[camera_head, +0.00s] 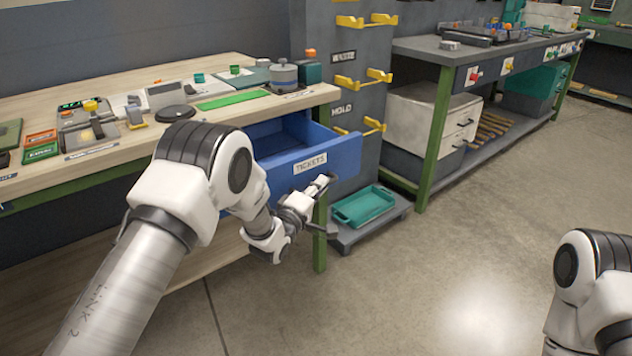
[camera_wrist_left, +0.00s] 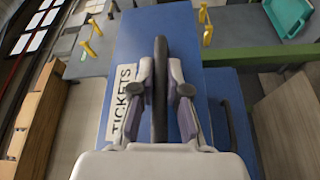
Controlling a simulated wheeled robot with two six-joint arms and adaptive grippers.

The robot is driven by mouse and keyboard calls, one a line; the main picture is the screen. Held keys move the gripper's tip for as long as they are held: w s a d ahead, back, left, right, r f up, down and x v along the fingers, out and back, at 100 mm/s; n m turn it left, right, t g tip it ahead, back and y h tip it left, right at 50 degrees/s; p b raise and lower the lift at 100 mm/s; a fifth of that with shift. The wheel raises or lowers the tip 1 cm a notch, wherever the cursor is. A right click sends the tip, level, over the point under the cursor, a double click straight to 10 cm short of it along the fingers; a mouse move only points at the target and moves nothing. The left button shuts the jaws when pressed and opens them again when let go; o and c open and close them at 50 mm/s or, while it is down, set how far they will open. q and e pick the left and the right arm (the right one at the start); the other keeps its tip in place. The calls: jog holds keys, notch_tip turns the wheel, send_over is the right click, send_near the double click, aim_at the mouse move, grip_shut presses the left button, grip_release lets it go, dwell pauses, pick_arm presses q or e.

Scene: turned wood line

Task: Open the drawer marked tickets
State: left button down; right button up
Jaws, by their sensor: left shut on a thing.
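The blue drawer marked TICKETS (camera_head: 338,153) stands pulled out from under the pale wood bench top, its inside partly showing. Its white label (camera_head: 310,163) is readable in the head view and, turned sideways, in the wrist view (camera_wrist_left: 122,103). My left gripper (camera_head: 322,187) is at the drawer's front, below the label. In the left wrist view its fingers (camera_wrist_left: 160,78) are shut on the dark bar handle (camera_wrist_left: 160,50), one on each side. In the head view the handle is mostly hidden by the gripper. My right gripper is out of the head view; only part of its arm shows.
The bench top (camera_head: 225,118) carries trays and small parts. A grey rack (camera_head: 345,110) with yellow hooks stands just right of the drawer. A teal tray (camera_head: 365,205) sits low on a grey base. A second dark handle (camera_wrist_left: 230,125) shows in the wrist view. Open floor lies in front.

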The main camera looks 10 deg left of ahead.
pick_arm(q)
jog(key=shift+s+d, duration=0.55)
jog(key=shift+d, duration=0.1)
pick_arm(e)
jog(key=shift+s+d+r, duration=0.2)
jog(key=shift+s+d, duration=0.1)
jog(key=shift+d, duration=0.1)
pick_arm(q)
jog(key=c, duration=1.2)
grip_release()
jog(key=v, duration=1.2)
jog(key=shift+f, duration=0.1)
